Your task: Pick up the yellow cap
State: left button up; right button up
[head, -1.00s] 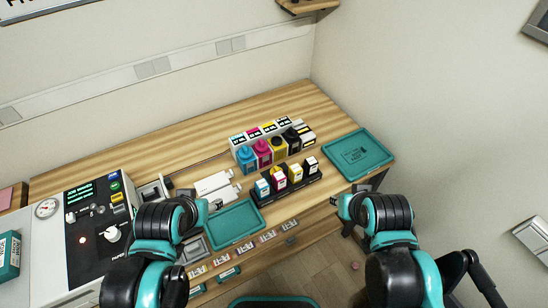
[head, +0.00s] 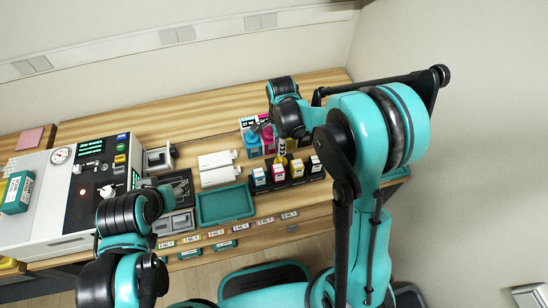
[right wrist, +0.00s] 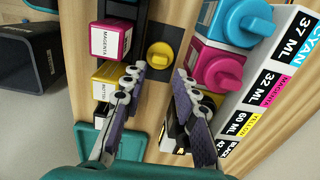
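In the right wrist view, the yellow cap (right wrist: 160,55) is a round knob with a side tab, on a dark patch between the small cartridges and the ink bottles. My right gripper (right wrist: 160,78) is open and empty. Its two fingers lie either side of the line to the cap, whose round part shows just past the fingertips, apparently untouched. In the head view, my right gripper (head: 282,140) hangs over the ink area, and my arm hides most of the bottles. My left arm is at the lower left of the head view; its fingers cannot be made out.
A magenta bottle (right wrist: 218,68) and a cyan bottle (right wrist: 235,22) stand close to the right finger. A magenta cartridge (right wrist: 110,40) and a yellow cartridge (right wrist: 106,76) stand near the left finger. An empty teal tray (head: 226,204) lies at the counter's front.

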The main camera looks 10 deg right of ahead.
aim_at(281, 158)
notch_tip(281, 158, down, 3)
jog(key=shift+r+b, duration=0.1)
jog(key=shift+b, duration=0.35)
jog(key=f, duration=0.1)
jog(key=f+b, duration=0.1)
jog(key=f, duration=0.1)
jog(key=f+b, duration=0.1)
jog(key=shift+w+d+f, duration=0.1)
jog(key=shift+d+f, duration=0.05)
jog(key=shift+d, duration=0.2)
jog(key=shift+f, duration=0.45)
jog(key=shift+r, duration=0.1)
jog(key=c, duration=0.5)
